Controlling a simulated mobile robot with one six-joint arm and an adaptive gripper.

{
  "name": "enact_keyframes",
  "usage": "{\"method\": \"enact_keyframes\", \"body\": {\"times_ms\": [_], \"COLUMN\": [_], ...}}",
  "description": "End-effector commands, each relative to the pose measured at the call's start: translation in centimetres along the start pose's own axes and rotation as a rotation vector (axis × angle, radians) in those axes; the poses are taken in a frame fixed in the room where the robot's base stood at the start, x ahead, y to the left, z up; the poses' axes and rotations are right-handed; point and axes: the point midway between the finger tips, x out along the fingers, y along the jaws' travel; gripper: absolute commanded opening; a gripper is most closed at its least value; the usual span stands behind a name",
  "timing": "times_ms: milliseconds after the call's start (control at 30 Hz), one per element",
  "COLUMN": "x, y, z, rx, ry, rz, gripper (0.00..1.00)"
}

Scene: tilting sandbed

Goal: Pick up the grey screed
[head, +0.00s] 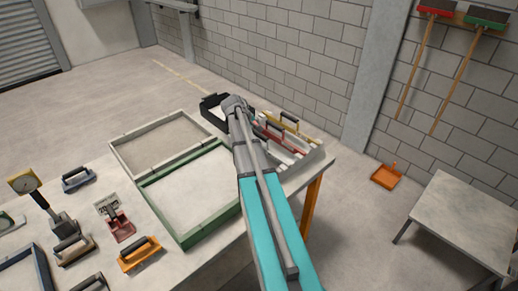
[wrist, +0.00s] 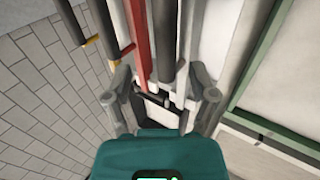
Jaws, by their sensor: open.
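The grey screed (wrist: 190,60) appears in the wrist view as a light grey bar, with a dark handle (wrist: 167,45) just left of it. It lies among other screeds in a rack (head: 317,155). My gripper (wrist: 163,98) is open above the rack, with its fingers on either side of the handle's near end. I cannot tell how high the fingers are above it. No grip on the screed shows. In the head view my arm covers the gripper and most of the grey screed.
A red screed (wrist: 138,40) lies close on the left, with a yellow screed (head: 283,126) beyond it. A green frame (head: 187,240) and a whitish frame (head: 160,123) lie left of the rack. The block wall (head: 290,50) stands behind. Several tools lie at the table's left.

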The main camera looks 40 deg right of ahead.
Motion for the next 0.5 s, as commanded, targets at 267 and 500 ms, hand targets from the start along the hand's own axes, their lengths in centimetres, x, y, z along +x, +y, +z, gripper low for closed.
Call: {"method": "enact_keyframes", "body": {"times_ms": [267, 500], "x": [0.10, 0.44], "y": [0.05, -0.05], "z": [0.02, 0.03], "rx": [0.000, 0.001], "ry": [0.000, 0.000], "rz": [0.000, 0.000], "gripper": [0.74, 0.74]}}
